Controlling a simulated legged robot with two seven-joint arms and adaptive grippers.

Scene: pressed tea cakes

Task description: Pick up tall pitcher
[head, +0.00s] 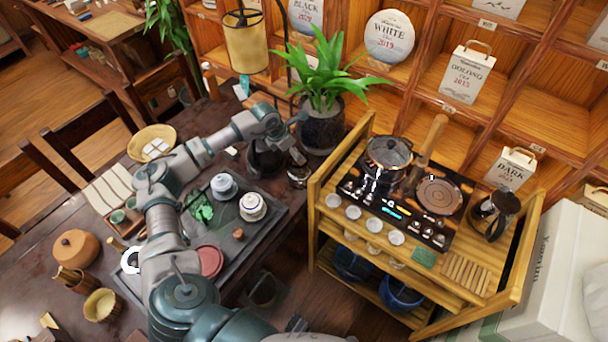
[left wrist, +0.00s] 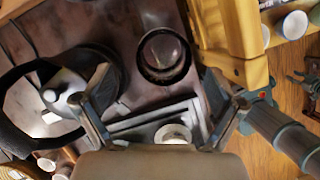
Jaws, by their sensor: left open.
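A small clear glass vessel (head: 298,176), likely the tall pitcher, stands by the dark tray's far right corner, partly hidden under my left gripper (head: 300,138). In the left wrist view a round glass rim (left wrist: 164,54), apparently the same vessel, lies ahead of and between the spread fingertips of my left gripper (left wrist: 157,76). The fingers are open, empty and seem apart from it. A dark jointed part at the right of the wrist view may be my right gripper; its state is unclear.
A dark kettle (head: 264,160) stands close left of the vessel and shows in the wrist view (left wrist: 70,92). A potted plant (head: 322,125) is just behind. A wooden cart (head: 317,215) stands to the right. The tray (head: 262,235) carries a lidded white pot (head: 252,208).

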